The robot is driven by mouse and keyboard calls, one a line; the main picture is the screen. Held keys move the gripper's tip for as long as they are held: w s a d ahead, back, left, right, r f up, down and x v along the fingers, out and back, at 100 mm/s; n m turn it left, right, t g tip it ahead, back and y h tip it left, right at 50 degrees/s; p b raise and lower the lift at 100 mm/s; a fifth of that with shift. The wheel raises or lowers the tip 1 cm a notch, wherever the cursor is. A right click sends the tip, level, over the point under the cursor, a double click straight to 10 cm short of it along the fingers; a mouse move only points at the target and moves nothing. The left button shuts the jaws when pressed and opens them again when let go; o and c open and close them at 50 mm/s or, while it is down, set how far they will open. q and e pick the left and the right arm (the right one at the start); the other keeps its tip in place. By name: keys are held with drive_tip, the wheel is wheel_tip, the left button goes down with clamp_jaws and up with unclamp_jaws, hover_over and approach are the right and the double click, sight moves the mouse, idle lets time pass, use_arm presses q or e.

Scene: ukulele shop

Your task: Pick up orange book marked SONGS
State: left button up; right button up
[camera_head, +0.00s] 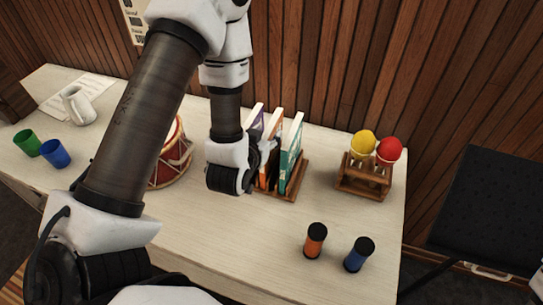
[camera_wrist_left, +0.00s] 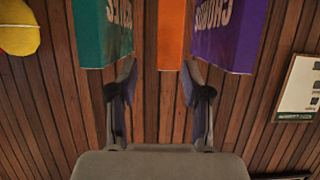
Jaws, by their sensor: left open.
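The orange book (camera_head: 273,124) stands upright in a wooden rack (camera_head: 280,195) on the table, between a purple book (camera_head: 255,115) and a teal book (camera_head: 292,150). Its marking is not readable. My left gripper (camera_head: 268,160) is open at the near end of the books, partly hiding the orange and purple ones. In the left wrist view the orange book (camera_wrist_left: 171,35) lies between the two open fingers (camera_wrist_left: 160,90), with the teal book (camera_wrist_left: 103,35) on the left and the purple book (camera_wrist_left: 229,35) on the right. Contact with the fingers cannot be told. My right gripper is not in view.
A drum (camera_head: 175,160) stands left of the rack, partly behind my arm. A wooden stand (camera_head: 362,183) with yellow (camera_head: 363,142) and red (camera_head: 389,150) shakers is to the right. Orange (camera_head: 315,240) and blue (camera_head: 358,254) cylinders stand in front. Cups and a mug (camera_head: 78,105) are far left.

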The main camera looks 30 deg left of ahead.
sight(268, 131)
use_arm(q)
drive_tip(key=shift+w+a+f, duration=0.1)
drive_tip(key=shift+w, duration=0.2)
drive_tip(key=p+x, duration=0.3)
drive_tip(key=x, duration=0.1)
drive_tip(key=shift+w+a+f, duration=0.1)
drive_tip(key=shift+a+f, duration=0.05)
drive_tip(key=shift+a, duration=0.05)
drive_tip(key=shift+w+a+f, duration=0.1)
drive_tip(key=shift+w+f, duration=0.1)
drive_tip(key=shift+w, duration=0.05)
clamp_jaws()
